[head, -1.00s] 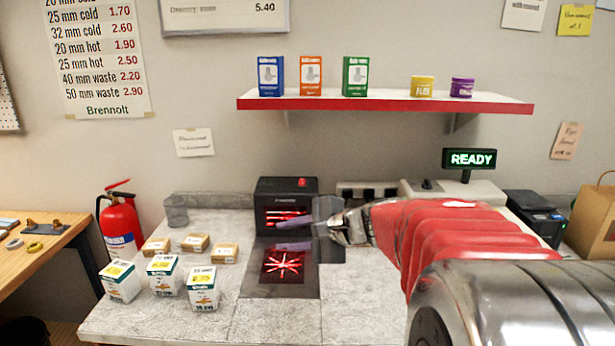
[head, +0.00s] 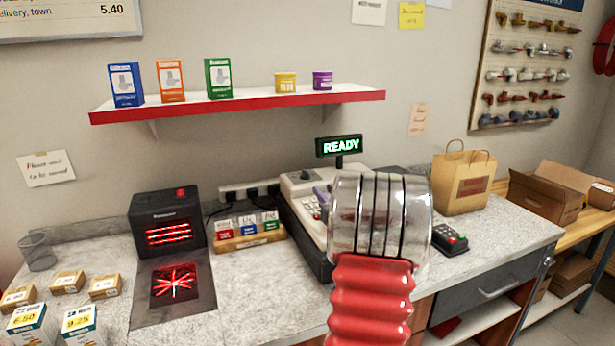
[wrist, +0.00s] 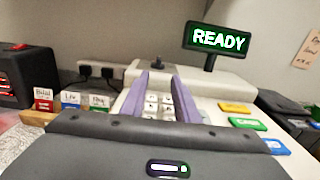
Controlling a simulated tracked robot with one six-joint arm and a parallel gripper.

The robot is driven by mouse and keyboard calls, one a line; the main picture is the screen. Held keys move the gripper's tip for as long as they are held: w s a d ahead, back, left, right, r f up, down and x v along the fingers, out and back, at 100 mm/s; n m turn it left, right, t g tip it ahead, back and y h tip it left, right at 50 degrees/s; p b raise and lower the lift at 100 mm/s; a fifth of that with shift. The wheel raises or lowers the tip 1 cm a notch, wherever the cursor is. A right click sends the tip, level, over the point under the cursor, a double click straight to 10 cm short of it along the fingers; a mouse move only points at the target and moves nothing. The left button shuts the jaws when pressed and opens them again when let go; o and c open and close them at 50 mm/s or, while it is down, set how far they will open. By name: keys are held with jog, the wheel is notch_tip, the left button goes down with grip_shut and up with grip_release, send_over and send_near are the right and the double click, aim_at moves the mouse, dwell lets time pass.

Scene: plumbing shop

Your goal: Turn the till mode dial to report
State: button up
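The till (head: 296,222) stands on the counter with a green READY display (head: 339,146) on a post behind it. The mode dial is a small dark knob (wrist: 157,63) on the till's raised cream back part; in the head view it shows as a dark spot (head: 306,175). Which mode it points to is too small to read. My gripper (wrist: 160,78) has two purple fingers, apart and empty, over the number keys (wrist: 158,103) and in front of the dial. In the head view my wrist hides most of the till and gripper.
A scanner (head: 168,222) with red light and a rack of small cards (head: 250,240) stand left of the till. A card terminal (head: 450,238) and a paper bag (head: 463,185) stand right. A red-edged shelf (head: 240,105) hangs above.

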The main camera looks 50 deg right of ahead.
aim_at(307, 174)
jog(key=shift+w, duration=0.1)
jog(key=shift+w+d, duration=0.15)
jog(key=shift+w, duration=0.15)
jog(key=x, duration=1.3)
jog(key=shift+r, duration=0.1)
jog(key=shift+c, duration=0.5)
grip_shut()
